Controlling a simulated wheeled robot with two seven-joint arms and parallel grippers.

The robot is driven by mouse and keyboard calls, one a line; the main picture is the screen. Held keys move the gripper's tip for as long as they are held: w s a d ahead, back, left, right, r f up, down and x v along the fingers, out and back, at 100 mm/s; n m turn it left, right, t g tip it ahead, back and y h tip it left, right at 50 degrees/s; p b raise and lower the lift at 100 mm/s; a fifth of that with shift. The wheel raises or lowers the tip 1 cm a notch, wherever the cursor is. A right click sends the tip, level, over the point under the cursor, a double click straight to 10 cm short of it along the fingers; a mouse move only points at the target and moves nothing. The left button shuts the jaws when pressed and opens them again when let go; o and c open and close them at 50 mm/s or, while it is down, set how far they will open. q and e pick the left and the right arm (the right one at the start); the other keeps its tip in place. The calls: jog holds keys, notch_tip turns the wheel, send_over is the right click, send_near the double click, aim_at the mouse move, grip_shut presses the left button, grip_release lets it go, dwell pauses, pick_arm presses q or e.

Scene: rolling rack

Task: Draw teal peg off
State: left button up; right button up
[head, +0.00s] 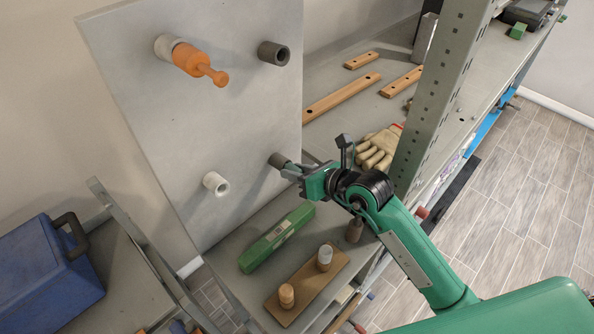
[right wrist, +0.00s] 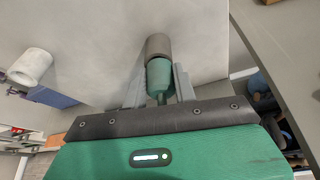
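The teal peg (right wrist: 160,75) sits in a dark grey sleeve (right wrist: 158,46) on the pale panel in the right wrist view; its narrower handle points back towards my gripper. My right gripper (right wrist: 160,82) has one finger on each side of the peg, and both appear to press against it. My left gripper is not in view.
An orange peg (head: 200,66) sits in the panel's upper left sleeve. The upper right dark sleeve (head: 273,53) and lower left white sleeve (head: 215,183) look empty. A rack post (head: 432,100) stands close to my right arm.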

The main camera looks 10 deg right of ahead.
jog(key=shift+o, duration=1.4)
jog(key=c, duration=0.3)
jog(key=shift+s+d+r, duration=0.15)
jog(key=shift+s+d, duration=0.55)
jog(key=shift+s, duration=0.35)
jog(key=shift+s+d+r, duration=0.2)
jog(key=shift+s+d, duration=0.45)
jog(key=shift+s, duration=0.35)
jog(key=shift+s+d+r, duration=0.15)
jog(key=shift+s+d, duration=0.55)
jog(key=shift+s, duration=0.35)
jog(key=shift+r+p, duration=0.1)
jog(key=shift+p, duration=0.2)
notch_tip(320, 180, up, 7)
jog(key=p, duration=0.5)
